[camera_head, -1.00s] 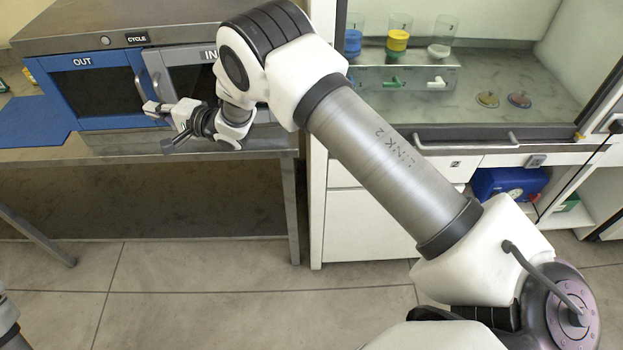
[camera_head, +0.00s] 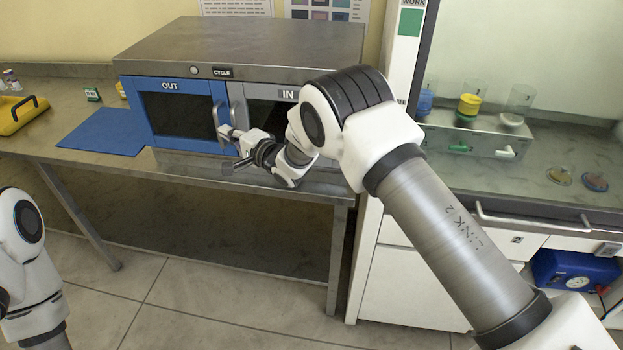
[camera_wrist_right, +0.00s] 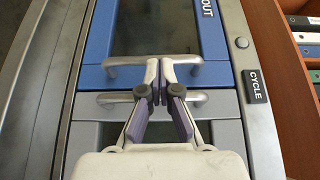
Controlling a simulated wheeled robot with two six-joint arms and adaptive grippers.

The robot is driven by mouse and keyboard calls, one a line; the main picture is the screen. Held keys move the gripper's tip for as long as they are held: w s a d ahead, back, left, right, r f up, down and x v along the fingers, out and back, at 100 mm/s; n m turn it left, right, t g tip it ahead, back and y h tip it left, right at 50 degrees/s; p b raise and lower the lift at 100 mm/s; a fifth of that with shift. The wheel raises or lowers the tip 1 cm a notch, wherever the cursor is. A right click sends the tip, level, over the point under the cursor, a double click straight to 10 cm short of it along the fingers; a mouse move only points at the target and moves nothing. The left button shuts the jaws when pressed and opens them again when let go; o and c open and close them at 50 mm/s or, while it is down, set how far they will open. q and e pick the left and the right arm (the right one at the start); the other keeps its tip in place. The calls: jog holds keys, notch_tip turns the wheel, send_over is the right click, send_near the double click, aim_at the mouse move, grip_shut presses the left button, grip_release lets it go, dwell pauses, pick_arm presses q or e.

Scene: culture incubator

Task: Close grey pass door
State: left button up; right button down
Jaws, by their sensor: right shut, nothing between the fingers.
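The grey pass door (camera_head: 266,112), marked IN, is on the right of the steel pass box (camera_head: 240,45). It looks about flush with the front, partly hidden by my right arm. Its bar handle (camera_head: 238,112) is beside the blue OUT door (camera_head: 180,112) and its handle (camera_head: 216,118). My right gripper (camera_head: 228,133) is shut and empty in front of the two handles. In the right wrist view, its fingers (camera_wrist_right: 160,68) cross over the grey door's handle (camera_wrist_right: 196,97), with the tips at the blue door's handle (camera_wrist_right: 120,64). Contact cannot be told. My left gripper is out of view.
The box stands on a steel bench (camera_head: 100,165) with a blue mat (camera_head: 107,132) and a yellow case (camera_head: 18,112) at left. A cabinet with a rack (camera_head: 480,138) of coloured cups stands at right. The floor in front is clear.

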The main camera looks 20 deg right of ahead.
jog(key=v, duration=1.2)
jog(key=s+d+f+m+g+h, duration=0.1)
jog(key=s+d+f+g+h, duration=0.2)
jog(key=s+f, duration=0.6)
jog(key=s+d+f+m+g+h, duration=0.15)
jog(key=s+d+f, duration=0.35)
jog(key=f, duration=0.9)
jog(key=s+d+f+n+g+h, duration=0.1)
jog(key=s+d+f+n+g, duration=0.1)
jog(key=s, duration=0.7)
jog(key=s+d+f+n+g+h, duration=0.1)
jog(key=s+n+g, duration=0.4)
jog(key=s, duration=0.5)
jog(key=s+d+f+n+g+h, duration=0.2)
jog(key=s+f+n+g, duration=0.1)
jog(key=s+n, duration=0.4)
jog(key=s, duration=0.2)
jog(key=shift+s+d+f+g+h, duration=0.3)
jog(key=shift+s+f+g+h, duration=0.05)
